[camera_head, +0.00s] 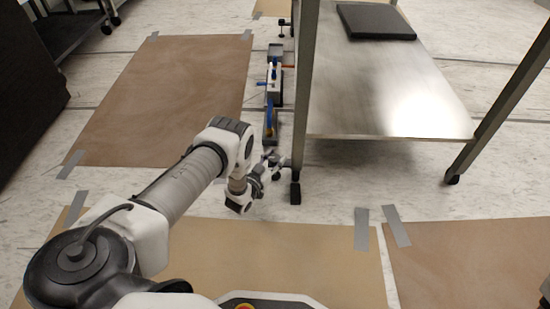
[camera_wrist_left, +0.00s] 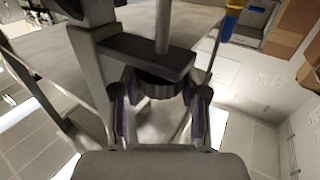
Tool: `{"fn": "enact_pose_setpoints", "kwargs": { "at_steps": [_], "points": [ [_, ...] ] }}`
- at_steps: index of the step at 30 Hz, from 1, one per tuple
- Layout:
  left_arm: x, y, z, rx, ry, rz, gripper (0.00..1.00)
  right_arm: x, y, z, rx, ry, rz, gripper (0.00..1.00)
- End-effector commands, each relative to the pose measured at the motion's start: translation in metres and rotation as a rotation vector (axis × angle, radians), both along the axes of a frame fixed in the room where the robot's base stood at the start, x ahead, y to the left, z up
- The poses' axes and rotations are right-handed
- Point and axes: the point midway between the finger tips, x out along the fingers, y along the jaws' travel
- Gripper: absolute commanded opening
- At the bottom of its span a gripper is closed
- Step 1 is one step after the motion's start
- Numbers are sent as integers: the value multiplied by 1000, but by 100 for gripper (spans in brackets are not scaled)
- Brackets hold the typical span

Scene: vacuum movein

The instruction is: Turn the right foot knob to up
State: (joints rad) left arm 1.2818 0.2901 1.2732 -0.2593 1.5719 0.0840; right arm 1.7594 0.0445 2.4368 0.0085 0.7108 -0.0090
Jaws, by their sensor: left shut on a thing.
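A metal cart or table with a lower shelf (camera_head: 390,100) stands ahead, right of centre. In the left wrist view, a dark ridged round knob (camera_wrist_left: 155,88) sits under a dark bracket (camera_wrist_left: 145,52), with a grey rod on the bracket's other side. The left gripper's fingers (camera_wrist_left: 156,112) stand on both sides of the knob and are shut on it. In the head view the knob is too small and covered to tell its height. My right gripper is out of view.
A black pad (camera_head: 375,21) lies on the shelf. A narrow assembly with blue and orange parts (camera_head: 273,85) runs along the cart's left side. Brown sheets (camera_head: 165,95) are taped to the floor. A dark cabinet (camera_head: 28,75) stands at the far left.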

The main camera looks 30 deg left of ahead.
Motion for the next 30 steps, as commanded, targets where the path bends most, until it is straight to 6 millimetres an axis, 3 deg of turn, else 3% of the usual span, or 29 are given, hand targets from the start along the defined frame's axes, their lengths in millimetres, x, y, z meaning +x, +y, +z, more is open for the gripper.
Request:
{"fn": "enact_pose_setpoints", "kwargs": {
  "at_steps": [14,30],
  "points": [
    [1,-1,1,-1,-1,114,9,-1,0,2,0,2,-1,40],
    [2,-1,-1,-2,-4,556,9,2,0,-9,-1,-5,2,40]
  ]
}}
